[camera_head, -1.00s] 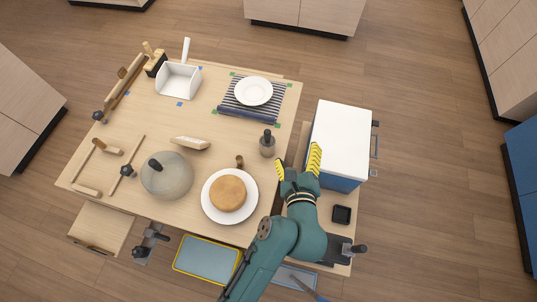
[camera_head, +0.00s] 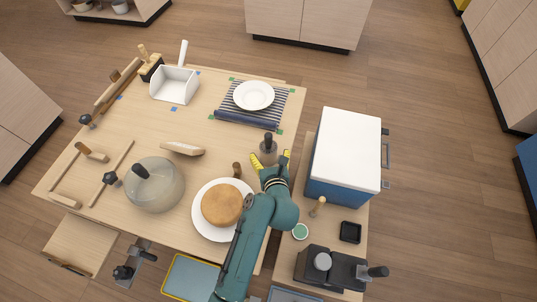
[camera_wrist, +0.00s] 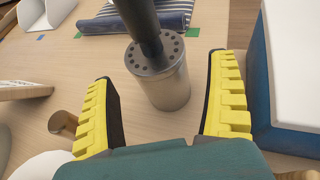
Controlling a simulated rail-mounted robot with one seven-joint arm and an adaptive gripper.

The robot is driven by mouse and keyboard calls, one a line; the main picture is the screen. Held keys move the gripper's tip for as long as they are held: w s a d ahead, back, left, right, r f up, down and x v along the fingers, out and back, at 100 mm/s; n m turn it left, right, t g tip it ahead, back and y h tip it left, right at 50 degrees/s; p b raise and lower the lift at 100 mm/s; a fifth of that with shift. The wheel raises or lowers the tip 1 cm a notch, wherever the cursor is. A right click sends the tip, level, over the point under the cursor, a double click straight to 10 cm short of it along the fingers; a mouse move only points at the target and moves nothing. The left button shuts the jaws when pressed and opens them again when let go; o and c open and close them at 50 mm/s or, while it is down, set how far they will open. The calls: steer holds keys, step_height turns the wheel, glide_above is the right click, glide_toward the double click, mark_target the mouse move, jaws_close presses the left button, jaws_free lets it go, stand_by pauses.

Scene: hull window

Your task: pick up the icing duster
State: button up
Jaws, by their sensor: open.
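The icing duster, which I take to be the metal cylinder with a holed dark top and a dark upright handle, stands on the wooden table near its right edge (camera_head: 267,157). In the wrist view it stands upright beyond my fingers (camera_wrist: 165,88), and its handle runs out of the top of the picture. My gripper (camera_head: 270,158) is open, with its yellow-padded fingers pointing at the duster. In the wrist view one finger is on each side of the duster's near part (camera_wrist: 163,85), with visible gaps. Nothing is held.
A cake (camera_head: 221,205) on a white plate and a small wooden-knobbed item (camera_head: 237,170) are left of my gripper. A blue-and-white box (camera_head: 345,150) stands close on the right. A rolled striped mat (camera_head: 243,119) with a plate (camera_head: 254,95) lies behind the duster.

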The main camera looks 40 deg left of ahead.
mark_target(270, 156)
steer(key=b+x, duration=0.1)
steer(key=x, duration=0.2)
steer(key=shift+w+a+f, duration=0.1)
steer(key=shift+w+a, duration=0.05)
steer(key=shift+a, duration=0.05)
steer(key=shift+d, duration=0.1)
steer(key=c, duration=1.4)
